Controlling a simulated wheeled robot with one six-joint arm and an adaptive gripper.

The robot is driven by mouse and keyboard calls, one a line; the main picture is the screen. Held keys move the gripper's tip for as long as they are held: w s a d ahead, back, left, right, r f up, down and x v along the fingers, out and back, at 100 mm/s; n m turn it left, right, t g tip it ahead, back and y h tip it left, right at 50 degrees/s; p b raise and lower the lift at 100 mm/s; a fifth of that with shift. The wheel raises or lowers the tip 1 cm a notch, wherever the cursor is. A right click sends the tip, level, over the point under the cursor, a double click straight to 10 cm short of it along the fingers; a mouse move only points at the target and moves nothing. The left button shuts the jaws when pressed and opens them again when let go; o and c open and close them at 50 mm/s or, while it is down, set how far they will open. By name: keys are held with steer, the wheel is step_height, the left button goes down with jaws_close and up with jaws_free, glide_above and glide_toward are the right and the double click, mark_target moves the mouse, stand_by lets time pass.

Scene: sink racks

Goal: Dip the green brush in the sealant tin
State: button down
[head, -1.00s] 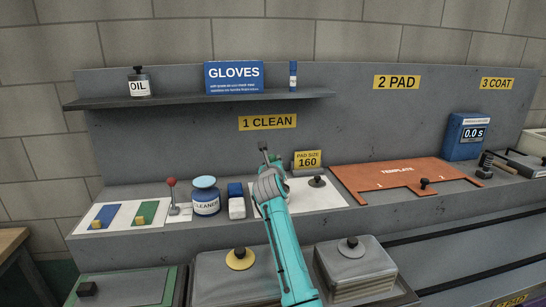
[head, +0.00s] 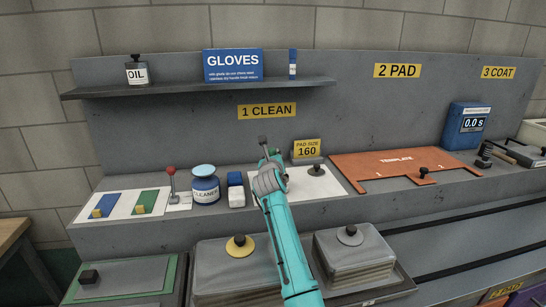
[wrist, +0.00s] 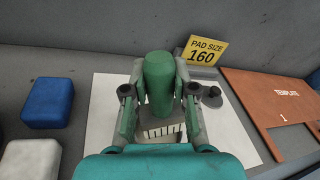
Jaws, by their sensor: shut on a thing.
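The green brush (wrist: 159,85) has a thick rounded green handle that stands up between my fingers in the wrist view. My gripper (wrist: 170,92) is shut on it. A pale ridged patch shows below the handle, but I cannot tell whether it is bristles. In the head view my gripper (head: 268,165) is over the white sheet (head: 325,188) below the 1 CLEAN sign. There the brush is not clearly distinguishable from the gripper. I cannot identify a sealant tin in either view.
A blue CLEANER jar (head: 206,188) and a blue-and-white block (head: 236,190) stand left of my gripper. A black-knobbed disc (head: 317,171) and the PAD SIZE sign (head: 306,149) are close on its right. The orange template (head: 400,165) lies farther right, before a blue timer (head: 468,125).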

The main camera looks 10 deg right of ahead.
steer(key=shift+f, duration=0.6)
stand_by(0.9)
steer(key=shift+r, duration=3.55)
